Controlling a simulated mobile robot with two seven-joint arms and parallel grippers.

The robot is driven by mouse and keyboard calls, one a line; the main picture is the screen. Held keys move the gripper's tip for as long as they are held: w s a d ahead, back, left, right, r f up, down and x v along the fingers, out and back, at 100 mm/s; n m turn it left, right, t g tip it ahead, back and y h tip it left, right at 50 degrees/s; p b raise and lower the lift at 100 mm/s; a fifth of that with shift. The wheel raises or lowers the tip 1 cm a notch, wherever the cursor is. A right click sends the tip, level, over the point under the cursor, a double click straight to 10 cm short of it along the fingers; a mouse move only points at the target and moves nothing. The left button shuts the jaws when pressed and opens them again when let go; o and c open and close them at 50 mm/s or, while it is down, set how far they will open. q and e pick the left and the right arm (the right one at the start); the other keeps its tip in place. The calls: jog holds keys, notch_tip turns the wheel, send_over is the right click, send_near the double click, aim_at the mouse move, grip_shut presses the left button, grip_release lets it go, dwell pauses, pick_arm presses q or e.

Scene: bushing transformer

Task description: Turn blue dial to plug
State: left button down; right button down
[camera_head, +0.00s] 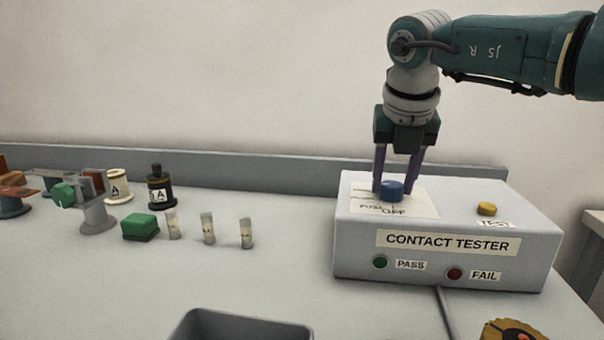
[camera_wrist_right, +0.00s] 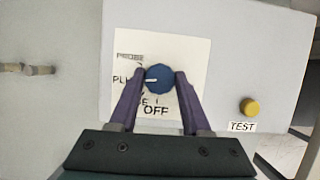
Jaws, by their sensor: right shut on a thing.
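The blue dial (camera_head: 391,191) sits on top of the grey contact tester (camera_head: 350,260), on a white label card. In the right wrist view the dial (camera_wrist_right: 160,78) has a white pointer mark facing left, toward the partly covered label that begins "PL". PROBE is printed above that label and OFF below the dial; another label is partly hidden by a finger. My right gripper (camera_head: 394,184) points down and is shut on the dial, one purple finger on each side. My left gripper is not in view.
A yellow TEST button (camera_head: 487,209) is right of the dial. The tester's front has a green PASS light (camera_head: 380,262) and a red FAIL light (camera_head: 455,273). Several small fuses (camera_head: 208,228), a green block (camera_head: 140,227) and a grey bin (camera_head: 240,324) are to the left.

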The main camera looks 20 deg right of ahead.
dwell(0.3)
jog(key=shift+c, duration=1.8)
grip_release()
jog(key=v, duration=1)
